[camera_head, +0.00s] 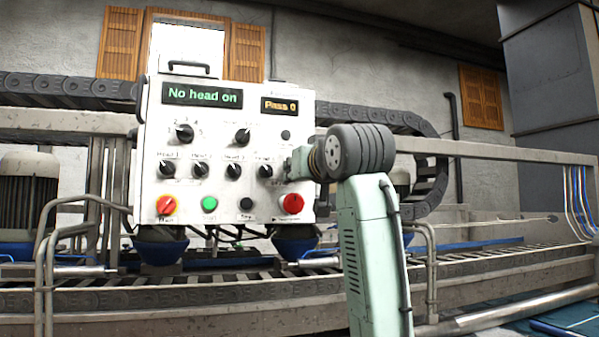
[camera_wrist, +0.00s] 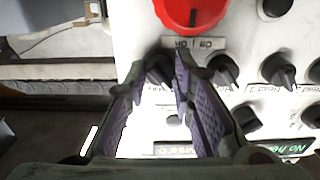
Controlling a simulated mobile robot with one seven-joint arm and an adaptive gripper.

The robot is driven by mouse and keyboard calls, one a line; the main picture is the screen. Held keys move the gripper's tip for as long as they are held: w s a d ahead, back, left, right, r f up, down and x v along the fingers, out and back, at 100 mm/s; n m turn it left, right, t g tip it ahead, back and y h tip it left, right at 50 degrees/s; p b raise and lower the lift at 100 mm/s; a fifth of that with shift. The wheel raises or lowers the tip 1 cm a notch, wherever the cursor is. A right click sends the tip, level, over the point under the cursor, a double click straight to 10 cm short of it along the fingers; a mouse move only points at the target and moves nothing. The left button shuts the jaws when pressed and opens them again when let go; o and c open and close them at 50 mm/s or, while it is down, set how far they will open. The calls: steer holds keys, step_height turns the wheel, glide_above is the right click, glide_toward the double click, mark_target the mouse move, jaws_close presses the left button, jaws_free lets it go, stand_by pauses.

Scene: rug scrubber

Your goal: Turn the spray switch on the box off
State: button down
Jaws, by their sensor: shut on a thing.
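The white control box (camera_head: 225,110) stands left of centre in the head view, and its panel fills much of the wrist view, upside down. A black knob (camera_wrist: 160,68), at the right end of the lower knob row, appears to be the spray switch. My gripper (camera_wrist: 161,72) is shut on it, a purple finger pad on each side. In the head view my gripper (camera_head: 290,165) is at the panel's right part and hides that switch. The knob's pointer direction is too covered to tell.
The adjacent Head 4 knob (camera_head: 265,170) is close beside my gripper. The displays read "No head on" (camera_head: 202,95) and "Pass 0" (camera_head: 280,105). A conveyor frame (camera_head: 480,290) runs below.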

stand_by(0.4)
steer(key=c, duration=1.4)
jaws_free()
steer(key=shift+o, duration=0.2)
steer(key=v, duration=1.2)
